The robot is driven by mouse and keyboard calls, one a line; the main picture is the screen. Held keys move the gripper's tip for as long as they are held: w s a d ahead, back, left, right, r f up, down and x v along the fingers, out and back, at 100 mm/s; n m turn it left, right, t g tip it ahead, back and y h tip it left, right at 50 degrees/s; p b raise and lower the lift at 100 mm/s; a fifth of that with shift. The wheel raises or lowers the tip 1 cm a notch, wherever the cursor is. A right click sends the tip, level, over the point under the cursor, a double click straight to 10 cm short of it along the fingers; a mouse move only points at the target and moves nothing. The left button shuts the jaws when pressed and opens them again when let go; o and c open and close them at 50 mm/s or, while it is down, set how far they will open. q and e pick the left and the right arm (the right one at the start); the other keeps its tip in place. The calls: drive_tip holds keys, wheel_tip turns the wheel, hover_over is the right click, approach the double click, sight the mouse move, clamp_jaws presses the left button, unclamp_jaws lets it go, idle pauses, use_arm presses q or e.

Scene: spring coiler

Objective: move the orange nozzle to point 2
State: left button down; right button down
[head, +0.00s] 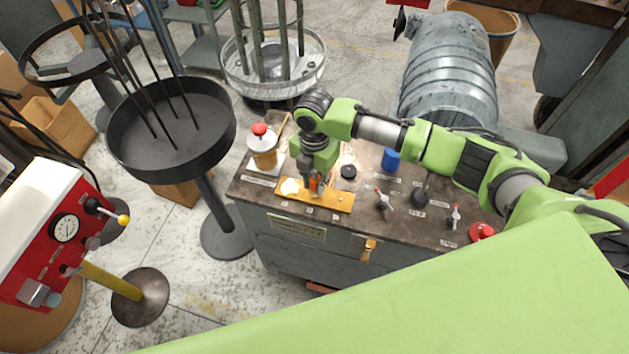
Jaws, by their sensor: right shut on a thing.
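The orange nozzle (315,184) is a small orange piece at the yellow plate on the bench top. My right gripper (313,188) points down over the plate and is shut on the nozzle; its fingers hide part of it. The yellow plate (341,199) lies near the bench's front edge, with small white labels (309,210) along its front that are too small to read surely. I cannot tell whether the nozzle touches the plate. A pale round piece (290,187) sits at the plate's left end. My left gripper is not in view.
A red-capped amber jar (263,147) stands at the bench's back left. A black knob (348,171), a blue cap (390,159), levers (381,200) and a red button (482,232) occupy the bench top (350,225). A black round stand (170,150) is to the left.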

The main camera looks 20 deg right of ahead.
drive_tip(key=shift+f, duration=0.25)
drive_tip(key=c, duration=1.8)
unclamp_jaws()
drive_tip(key=shift+o, duration=0.2)
wheel_tip(320, 180, up, 12)
drive_tip(key=shift+f, duration=0.2)
wheel_tip(320, 180, up, 13)
drive_tip(key=p, duration=1.1)
drive_tip(key=shift+r, duration=0.15)
